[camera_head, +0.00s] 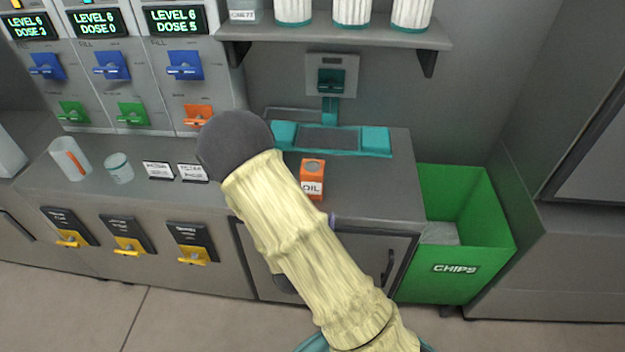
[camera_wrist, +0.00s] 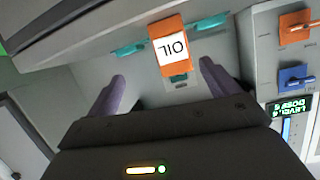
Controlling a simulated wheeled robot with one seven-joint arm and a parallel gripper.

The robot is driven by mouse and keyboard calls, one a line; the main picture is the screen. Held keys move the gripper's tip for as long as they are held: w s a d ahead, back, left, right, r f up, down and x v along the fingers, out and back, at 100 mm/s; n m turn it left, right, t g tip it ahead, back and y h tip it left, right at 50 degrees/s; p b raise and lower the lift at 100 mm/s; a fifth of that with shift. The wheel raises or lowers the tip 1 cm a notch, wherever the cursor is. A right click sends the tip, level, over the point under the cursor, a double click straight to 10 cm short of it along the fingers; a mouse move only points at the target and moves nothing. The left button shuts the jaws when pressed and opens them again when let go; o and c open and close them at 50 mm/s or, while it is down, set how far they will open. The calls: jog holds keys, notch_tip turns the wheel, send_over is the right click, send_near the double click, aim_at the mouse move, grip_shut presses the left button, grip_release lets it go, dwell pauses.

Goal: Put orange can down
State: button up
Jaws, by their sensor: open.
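The orange can (camera_head: 312,181), labelled OIL, stands upright on the grey counter (camera_head: 372,205), in front of the teal fixture. In the wrist view the can (camera_wrist: 171,50) appears just ahead of the gap between the two purple fingers. My gripper (camera_wrist: 163,72) is open, with one finger on each side of the gap and neither seen to touch the can. In the head view my yellow-sleeved arm hides most of the gripper; only a bit of purple shows at the counter's front edge.
A teal fixture (camera_head: 375,141) is behind the can. A green CHIPS bin (camera_head: 455,284) stands at the right. Two cups, one tall and striped (camera_head: 69,158) and one short (camera_head: 119,168), stand at left near small labels. A shelf (camera_head: 350,35) with white containers overhangs the back.

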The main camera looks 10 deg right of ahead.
aim_at(311, 177)
jog(key=a+r+n+t, duration=0.1)
jog(key=t, duration=0.1)
jog(key=s+r+t, duration=0.1)
jog(key=shift+s+a+n+t, duration=0.15)
jog(key=shift+a+n+t, duration=0.2)
jog(key=shift+n+t, duration=0.05)
jog(key=b+x, duration=0.2)
jog(key=b, duration=0.1)
jog(key=b+x, duration=0.2)
jog(key=shift+a+f, duration=0.2)
jog(key=shift+f, duration=0.05)
jog(key=b, duration=0.6)
jog(key=shift+w+d, duration=0.35)
jog(key=shift+w, duration=0.05)
jog(key=x, duration=0.4)
jog(key=p+x, duration=0.1)
jog(key=x, duration=0.1)
jog(key=shift+w+d+r, duration=0.1)
jog(key=shift+w+r, duration=0.15)
jog(key=shift+r, duration=0.05)
jog(key=shift+w+d+f, duration=0.1)
jog(key=shift+w+d, duration=0.05)
jog(key=shift+w, duration=0.25)
